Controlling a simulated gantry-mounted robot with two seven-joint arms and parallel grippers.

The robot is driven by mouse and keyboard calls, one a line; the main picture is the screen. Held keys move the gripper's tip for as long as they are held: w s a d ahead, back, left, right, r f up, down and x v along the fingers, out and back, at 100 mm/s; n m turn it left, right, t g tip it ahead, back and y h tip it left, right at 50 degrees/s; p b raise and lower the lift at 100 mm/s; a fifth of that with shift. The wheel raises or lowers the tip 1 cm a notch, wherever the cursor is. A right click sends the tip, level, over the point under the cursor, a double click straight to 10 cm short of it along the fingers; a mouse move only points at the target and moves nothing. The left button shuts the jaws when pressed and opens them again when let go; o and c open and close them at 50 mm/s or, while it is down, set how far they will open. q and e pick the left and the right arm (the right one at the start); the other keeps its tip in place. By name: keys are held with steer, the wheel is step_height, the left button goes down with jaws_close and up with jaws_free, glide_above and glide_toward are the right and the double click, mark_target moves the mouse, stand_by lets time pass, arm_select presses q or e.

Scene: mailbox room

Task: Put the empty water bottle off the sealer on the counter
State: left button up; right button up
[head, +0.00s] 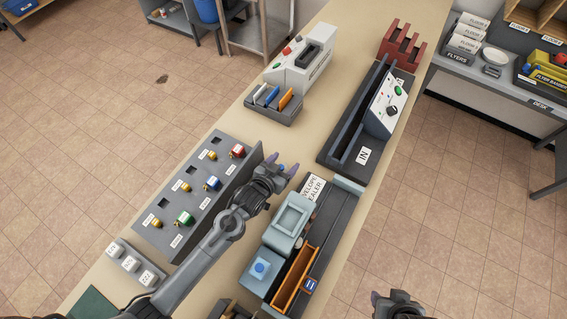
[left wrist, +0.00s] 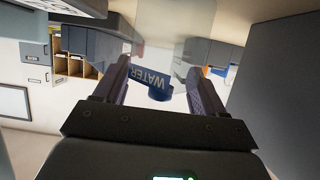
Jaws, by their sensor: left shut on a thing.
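The clear water bottle shows in the left wrist view with its blue "WATER" label (left wrist: 150,79) between my fingers. In the head view only a small bit of the bottle (head: 282,167) shows at the fingertips. My left gripper (head: 277,173) is shut on it, over the counter (head: 232,112) at the upper left end of the envelope sealer. The envelope sealer (head: 292,216) is light blue-grey with a dark bed and an orange strip; its label is partly covered. My right gripper (head: 400,303) is at the bottom edge, cut off, its jaws unclear.
A grey panel (head: 172,208) with colored knobs lies left of my left arm. A small rack of colored cards (head: 272,100), a white machine (head: 302,62) and a dark "IN" feeder (head: 346,140) stand farther back. Bare counter lies between the card rack and the sealer.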

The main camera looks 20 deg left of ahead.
arm_select(q)
steer(key=shift+f, duration=0.15)
steer(key=o, duration=1)
steer(key=shift+r, duration=0.2)
steer(key=s+a+r+g+y, duration=0.1)
steer(key=s+a+g, duration=0.1)
steer(key=s, duration=0.7)
steer(key=s+a+r+g, duration=0.1)
steer(key=s+g, duration=0.3)
steer(key=s, duration=0.6)
steer(key=s+a+r+g+y+p, duration=0.1)
steer(key=s+a+r+g, duration=0.1)
steer(key=s, duration=0.7)
steer(key=shift+s+a+r+g+y, duration=0.1)
steer(key=shift+s+a+g+y, duration=0.05)
steer(key=shift+a+g, duration=0.35)
steer(key=shift+s+a+g+y, duration=0.1)
steer(key=shift+a+g+y, duration=0.05)
steer(key=shift+a+g, duration=0.35)
